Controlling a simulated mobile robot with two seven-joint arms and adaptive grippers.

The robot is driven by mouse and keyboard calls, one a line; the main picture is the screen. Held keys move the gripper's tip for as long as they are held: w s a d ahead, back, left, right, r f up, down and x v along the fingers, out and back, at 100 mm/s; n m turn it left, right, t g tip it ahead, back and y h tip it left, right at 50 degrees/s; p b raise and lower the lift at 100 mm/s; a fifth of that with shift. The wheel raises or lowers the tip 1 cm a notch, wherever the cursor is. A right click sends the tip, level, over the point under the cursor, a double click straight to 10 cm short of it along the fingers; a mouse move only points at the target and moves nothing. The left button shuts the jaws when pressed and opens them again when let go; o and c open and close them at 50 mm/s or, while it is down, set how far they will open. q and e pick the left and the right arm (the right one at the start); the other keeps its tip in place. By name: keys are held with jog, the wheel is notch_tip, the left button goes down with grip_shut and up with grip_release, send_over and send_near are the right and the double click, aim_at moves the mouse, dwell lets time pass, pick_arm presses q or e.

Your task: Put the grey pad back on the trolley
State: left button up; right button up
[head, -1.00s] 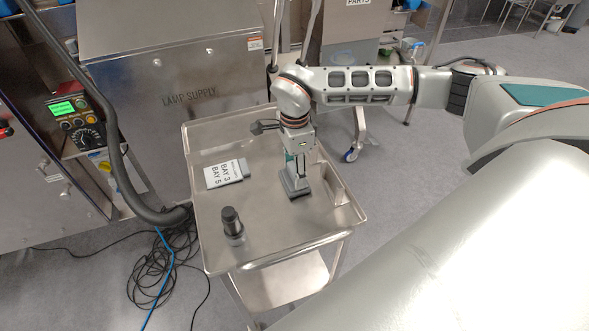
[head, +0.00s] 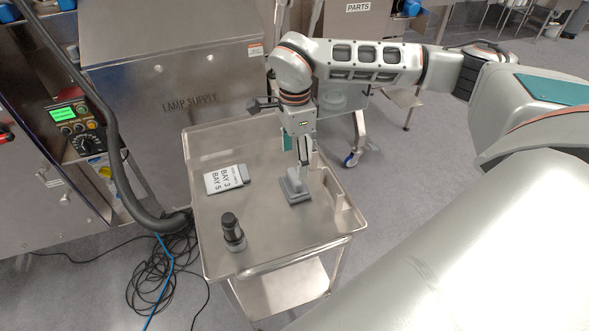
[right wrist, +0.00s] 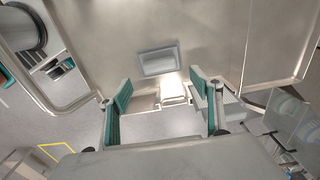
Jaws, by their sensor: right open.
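The grey pad (head: 296,194) lies on the top tray of the steel trolley (head: 270,234), right of the tray's middle, with an upright block on its base. My right gripper (head: 303,163) is open, pointing down just above the pad and apart from its base. In the right wrist view the two teal-lined fingers (right wrist: 162,100) stand wide apart with nothing gripped. A grey rectangle there, apparently the pad (right wrist: 160,61), lies on the tray beyond the fingers. My left gripper is not in view.
A card marked BAY 3 BAY 5 (head: 225,179) and a black-topped cylinder (head: 232,232) are on the tray. The lamp supply cabinet (head: 180,75) stands behind it. A hose (head: 120,160) and cables (head: 165,268) are at left. The tray's near middle is clear.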

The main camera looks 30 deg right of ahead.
aim_at(295, 176)
jog(key=shift+r, duration=2.3)
